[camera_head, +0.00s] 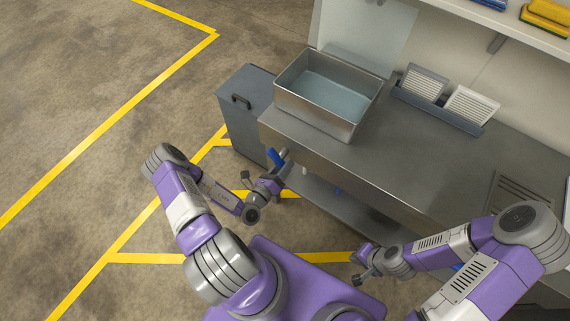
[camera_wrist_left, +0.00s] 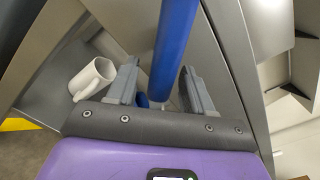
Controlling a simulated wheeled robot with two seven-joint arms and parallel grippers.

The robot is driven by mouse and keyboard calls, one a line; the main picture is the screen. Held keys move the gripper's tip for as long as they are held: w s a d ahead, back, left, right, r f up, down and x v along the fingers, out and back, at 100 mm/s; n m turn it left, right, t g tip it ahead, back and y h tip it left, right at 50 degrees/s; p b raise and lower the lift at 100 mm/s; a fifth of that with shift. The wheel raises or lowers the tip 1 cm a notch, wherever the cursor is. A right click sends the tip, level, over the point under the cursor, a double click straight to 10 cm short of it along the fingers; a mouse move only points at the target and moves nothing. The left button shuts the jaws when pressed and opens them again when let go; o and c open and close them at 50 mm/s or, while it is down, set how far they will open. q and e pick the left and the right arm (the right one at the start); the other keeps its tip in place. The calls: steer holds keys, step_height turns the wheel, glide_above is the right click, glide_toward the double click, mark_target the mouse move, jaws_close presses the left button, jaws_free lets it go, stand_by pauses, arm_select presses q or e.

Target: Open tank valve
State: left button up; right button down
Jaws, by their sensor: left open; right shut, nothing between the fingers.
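The steel tank (camera_head: 352,127), holding clear liquid, sits on the left end of the steel counter. A blue valve handle (camera_head: 275,157) shows below the counter's left front corner, beside a short grey pipe (camera_head: 284,153). My left gripper (camera_head: 275,176) is open close to the handle. In the left wrist view, a long blue bar (camera_wrist_left: 175,40), which looks like the handle, runs down between the open fingers of the left gripper (camera_wrist_left: 158,72). Contact cannot be told. My right gripper (camera_head: 360,266) is shut and empty, low in front of the counter.
A grey cabinet (camera_head: 240,115) stands left of the counter (camera_head: 420,165). White filter-like panels (camera_head: 471,107) stand in a grey holder at the back. A white mug-like object (camera_wrist_left: 92,78) is left of the left fingers. Floor on the left is clear.

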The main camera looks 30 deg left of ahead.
arm_select(q)
steer(key=shift+w, duration=0.7)
steer(key=shift+d, duration=0.1)
jaws_close()
